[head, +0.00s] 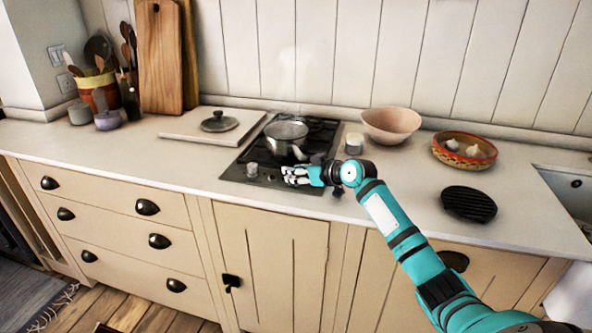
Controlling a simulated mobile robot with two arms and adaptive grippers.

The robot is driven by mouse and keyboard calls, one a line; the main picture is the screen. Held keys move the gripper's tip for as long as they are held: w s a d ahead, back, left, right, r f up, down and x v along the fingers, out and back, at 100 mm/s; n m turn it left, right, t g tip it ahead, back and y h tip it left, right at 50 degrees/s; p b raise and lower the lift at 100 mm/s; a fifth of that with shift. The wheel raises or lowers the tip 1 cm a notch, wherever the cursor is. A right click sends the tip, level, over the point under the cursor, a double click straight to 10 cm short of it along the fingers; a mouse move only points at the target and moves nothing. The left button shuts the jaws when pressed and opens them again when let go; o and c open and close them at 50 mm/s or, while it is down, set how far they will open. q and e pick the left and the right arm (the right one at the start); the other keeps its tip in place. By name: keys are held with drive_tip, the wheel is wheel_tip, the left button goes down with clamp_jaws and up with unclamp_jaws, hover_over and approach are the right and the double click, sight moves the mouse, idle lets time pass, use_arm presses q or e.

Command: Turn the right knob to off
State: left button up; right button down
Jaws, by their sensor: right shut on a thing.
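The hob (236,172) is a dark cooktop set in the white counter. A silver left knob (252,170) stands on its front strip. My right gripper (289,175) reaches in from the right over the front strip, to the right of that knob. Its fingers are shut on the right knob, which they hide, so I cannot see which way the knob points. A metal pot (287,134) stands on the hob behind the gripper, with faint steam above it. My left gripper is not in view.
A pot lid (219,122) lies on a white board (184,130) left of the hob. A small jar (354,143), a pink bowl (391,124), a patterned bowl with garlic (464,158) and a black ridged disc (468,204) stand to the right. The left front counter is clear.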

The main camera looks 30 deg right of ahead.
drive_tip(key=m+h+p, duration=0.1)
drive_tip(key=h+p, duration=0.1)
drive_tip(key=p, duration=0.2)
drive_tip(key=m+h+p, duration=0.1)
drive_tip(key=m+p, duration=0.1)
drive_tip(key=p, duration=0.1)
drive_tip(key=a+m+h+p, duration=0.1)
drive_tip(key=h+p, duration=0.1)
drive_tip(key=p, duration=0.2)
drive_tip(key=shift+r+m+h+p, duration=0.25)
drive_tip(key=shift+m+h+p, duration=0.05)
drive_tip(key=shift+m+p, duration=0.1)
drive_tip(key=shift+f+m+h, duration=0.15)
drive_tip(key=shift+m+h, duration=0.25)
drive_tip(key=shift+f+m+h, duration=0.1)
drive_tip(key=shift+m+h, duration=0.3)
drive_tip(key=shift+h, duration=0.1)
drive_tip(key=shift+f+m+g+h, duration=0.15)
drive_tip(key=shift+m+g+h, duration=0.25)
drive_tip(key=shift+m+h, duration=0.2)
drive_tip(key=shift+m+g+h+b, duration=0.4)
drive_tip(key=shift+m+h+b, duration=0.2)
drive_tip(key=shift+h+b, duration=0.2)
drive_tip(key=c, duration=1)
unclamp_jaws()
